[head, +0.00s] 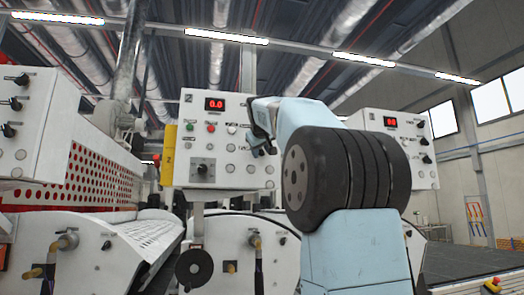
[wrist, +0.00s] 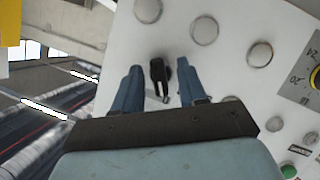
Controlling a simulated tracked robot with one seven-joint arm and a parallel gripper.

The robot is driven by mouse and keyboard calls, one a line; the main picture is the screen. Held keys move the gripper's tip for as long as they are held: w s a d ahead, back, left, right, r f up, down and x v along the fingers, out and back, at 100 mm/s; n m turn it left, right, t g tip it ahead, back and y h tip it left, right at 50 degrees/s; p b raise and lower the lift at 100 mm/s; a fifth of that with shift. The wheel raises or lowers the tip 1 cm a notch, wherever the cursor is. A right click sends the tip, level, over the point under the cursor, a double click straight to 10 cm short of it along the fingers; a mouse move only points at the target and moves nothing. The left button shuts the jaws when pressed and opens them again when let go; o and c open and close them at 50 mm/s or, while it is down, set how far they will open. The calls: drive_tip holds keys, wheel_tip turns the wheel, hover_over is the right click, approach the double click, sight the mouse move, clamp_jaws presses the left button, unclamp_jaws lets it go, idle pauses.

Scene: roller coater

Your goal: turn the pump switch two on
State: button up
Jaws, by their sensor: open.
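A black rotary switch (wrist: 160,78) sits on the white control panel (wrist: 225,75), between the two blue fingers of my gripper (wrist: 160,82) in the wrist view. The fingers are open, one on each side of the switch; I cannot tell whether they touch it. No label naming it as pump switch two is readable. In the head view my gripper (head: 264,148) is at the right side of the panel (head: 222,108) with the red 0.0 display (head: 214,104). The switch itself is hidden or too small to tell there.
The panel also carries a large dial (head: 202,168), a green button (head: 189,127), a red button (head: 211,127) and several round grey buttons. A second panel (head: 375,121) stands to the right, and another (head: 38,135) at the left. White roller machines stand below.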

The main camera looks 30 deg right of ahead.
clamp_jaws()
drive_tip(key=shift+d, duration=0.25)
drive_tip(key=shift+a, duration=0.2)
drive_tip(key=m+y, duration=0.2)
drive_tip(key=m, duration=0.1)
drive_tip(key=shift+d+m+t+y, duration=0.15)
drive_tip(key=shift+m+t+y, duration=0.25)
drive_tip(key=shift+m+y, duration=0.65)
drive_tip(key=shift+s+m+t+y, duration=0.1)
drive_tip(key=shift+m+t+y, duration=0.4)
drive_tip(key=shift+m, duration=0.95)
drive_tip(key=shift+y, duration=0.25)
